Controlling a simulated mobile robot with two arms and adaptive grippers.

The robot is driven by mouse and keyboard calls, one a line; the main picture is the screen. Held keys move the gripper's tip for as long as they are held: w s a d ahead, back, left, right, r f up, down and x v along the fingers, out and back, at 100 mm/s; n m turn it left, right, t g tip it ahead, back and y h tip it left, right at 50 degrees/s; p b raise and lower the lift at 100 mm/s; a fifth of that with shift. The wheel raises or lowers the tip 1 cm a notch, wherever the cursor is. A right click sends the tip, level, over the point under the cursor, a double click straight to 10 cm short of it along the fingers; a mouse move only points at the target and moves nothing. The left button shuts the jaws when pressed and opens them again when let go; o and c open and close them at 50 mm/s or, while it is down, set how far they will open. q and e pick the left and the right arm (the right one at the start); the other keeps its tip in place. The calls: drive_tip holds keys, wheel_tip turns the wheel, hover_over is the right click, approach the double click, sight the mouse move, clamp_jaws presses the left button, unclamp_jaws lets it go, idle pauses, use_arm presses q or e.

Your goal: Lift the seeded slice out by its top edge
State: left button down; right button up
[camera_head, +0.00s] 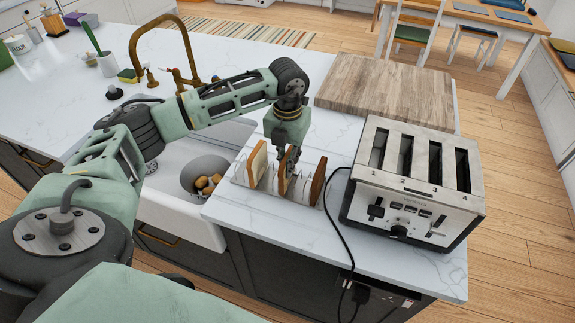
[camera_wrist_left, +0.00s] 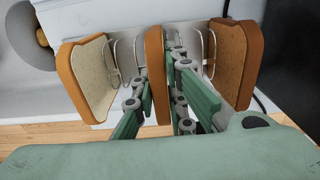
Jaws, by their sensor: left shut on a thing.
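A wire toast rack (camera_head: 240,180) holds three bread slices upright on the counter. The left slice (camera_head: 257,163) is pale with a brown crust and shows a finely speckled face in the wrist view (camera_wrist_left: 92,75). The middle slice (camera_head: 281,178) is edge-on in the wrist view (camera_wrist_left: 154,60). The right slice (camera_head: 318,181) has a darker brown crust and also shows in the wrist view (camera_wrist_left: 236,62). My left gripper (camera_head: 290,162) points down, its fingers on either side of the middle slice, shut on it. I cannot tell from the faces which slice is seeded.
A four-slot toaster (camera_head: 415,190) stands right of the rack, its black cord (camera_head: 329,208) running between them. A wooden board (camera_head: 386,92) lies behind. The sink, with a bowl (camera_head: 190,178) in it, is to the left. The counter's front edge is close.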

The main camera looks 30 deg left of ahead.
use_arm(q)
wheel_tip(320, 180, up, 8)
drive_tip(key=b, duration=0.2)
drive_tip(key=shift+f+b, duration=0.1)
drive_tip(key=shift+b, duration=0.25)
wheel_tip(320, 180, up, 3)
drive_tip(key=shift+f+p, duration=0.1)
drive_tip(key=shift+p, duration=0.4)
wheel_tip(320, 180, up, 8)
drive_tip(key=p, duration=0.5)
drive_tip(key=shift+p, duration=0.35)
